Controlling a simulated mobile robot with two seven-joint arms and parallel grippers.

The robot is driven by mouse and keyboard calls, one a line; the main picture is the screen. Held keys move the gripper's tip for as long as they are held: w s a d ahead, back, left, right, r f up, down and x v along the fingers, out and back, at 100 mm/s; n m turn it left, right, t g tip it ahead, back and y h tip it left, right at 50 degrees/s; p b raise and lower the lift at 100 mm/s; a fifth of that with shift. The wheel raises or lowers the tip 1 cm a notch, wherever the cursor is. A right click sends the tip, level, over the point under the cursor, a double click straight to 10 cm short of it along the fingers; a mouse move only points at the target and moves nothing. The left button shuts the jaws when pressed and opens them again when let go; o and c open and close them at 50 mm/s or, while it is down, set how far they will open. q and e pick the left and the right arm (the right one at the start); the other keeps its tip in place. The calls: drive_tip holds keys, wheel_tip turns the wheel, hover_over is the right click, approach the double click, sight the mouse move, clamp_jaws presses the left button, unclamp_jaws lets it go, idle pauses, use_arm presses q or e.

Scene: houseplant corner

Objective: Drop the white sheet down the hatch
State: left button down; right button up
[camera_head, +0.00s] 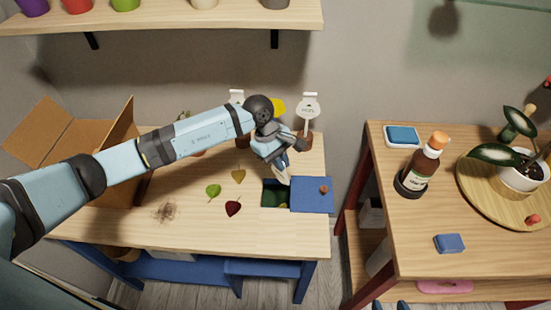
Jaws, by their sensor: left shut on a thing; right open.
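My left gripper (283,164) is above the back right part of the left table, pointing down. It is shut on the white sheet (285,179), a small pale piece mostly hidden by the fingers. The sheet is just over the back right edge of the hatch (270,197), as seen from the head. The hatch is a dark square opening with green inside. Its blue lid (306,203), with a small brown knob (323,189), lies beside it on the right. What look like my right gripper's fingertips (390,305) show apart at the bottom edge, empty.
Leaves in green (213,191), dark red (233,208) and tan (238,174) lie left of the hatch near a brown soil patch (166,212). A cardboard box (110,145) stands at left. A gap separates the right table (400,240), holding a bottle (428,165) and blue block (449,243).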

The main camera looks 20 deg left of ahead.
sight(282, 177)
use_arm(q)
drive_tip(key=shift+f, duration=0.6)
drive_tip(key=shift+f+b, duration=1.1)
drive_tip(key=shift+f, duration=1.1)
wheel_tip(282, 177, down, 7)
drive_tip(key=b, duration=0.6)
drive_tip(key=shift+r+b, duration=0.15)
drive_tip(key=shift+b, duration=0.15)
use_arm(e)
wheel_tip(282, 177, down, 7)
drive_tip(key=shift+w+a+m, duration=0.2)
drive_tip(key=shift+w+m, duration=0.2)
drive_tip(key=shift+r, duration=0.1)
use_arm(q)
drive_tip(key=c, duration=1.2)
unclamp_jaws()
use_arm(e)
drive_tip(key=shift+a, duration=0.1)
drive_tip(key=shift+s+g, duration=0.2)
drive_tip(key=shift+g, duration=0.1)
